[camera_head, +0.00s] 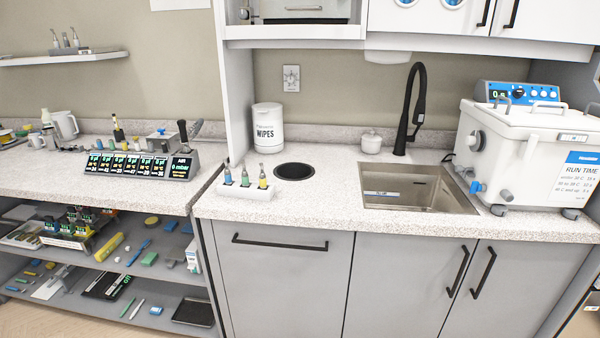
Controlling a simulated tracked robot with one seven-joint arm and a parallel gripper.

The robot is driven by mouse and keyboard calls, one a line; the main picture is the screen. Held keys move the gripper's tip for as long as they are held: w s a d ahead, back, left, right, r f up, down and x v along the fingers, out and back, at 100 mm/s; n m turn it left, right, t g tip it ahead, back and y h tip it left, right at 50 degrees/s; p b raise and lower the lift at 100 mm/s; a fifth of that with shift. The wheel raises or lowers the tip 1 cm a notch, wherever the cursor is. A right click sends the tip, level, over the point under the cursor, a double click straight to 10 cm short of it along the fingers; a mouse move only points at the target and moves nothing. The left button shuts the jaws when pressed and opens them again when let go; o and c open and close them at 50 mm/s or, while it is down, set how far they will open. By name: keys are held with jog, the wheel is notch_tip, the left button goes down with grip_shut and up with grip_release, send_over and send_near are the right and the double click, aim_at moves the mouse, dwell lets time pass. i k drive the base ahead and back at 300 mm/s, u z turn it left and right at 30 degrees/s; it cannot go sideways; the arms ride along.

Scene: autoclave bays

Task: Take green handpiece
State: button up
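A white holder block (243,193) stands on the speckled counter, left of the round black hole. Three handpieces with metal tips stand upright in it. The left one (228,177) looks teal, the middle one (245,178) blue and the right one (262,180) yellow. Whether the teal one counts as green is hard to tell at this size. More handpieces (66,40) stand on the wall shelf at the upper left, with their colours unclear. A thin green stick-like item (127,307) lies on the lowest left shelf. My gripper is not in view.
A white wipes tub (268,127), a sink (415,188) with a black tap (409,110), and a white bath unit (525,150) occupy the right counter. A display console (140,164) is on the left counter. An upright panel (233,85) rises behind the holder; the counter front is clear.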

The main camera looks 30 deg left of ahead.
aim_at(245, 179)
jog(key=z, duration=1.3)
jog(key=k, duration=2.05)
jog(key=u, duration=1.95)
jog(key=i, duration=0.95)
jog(key=u, duration=0.15)
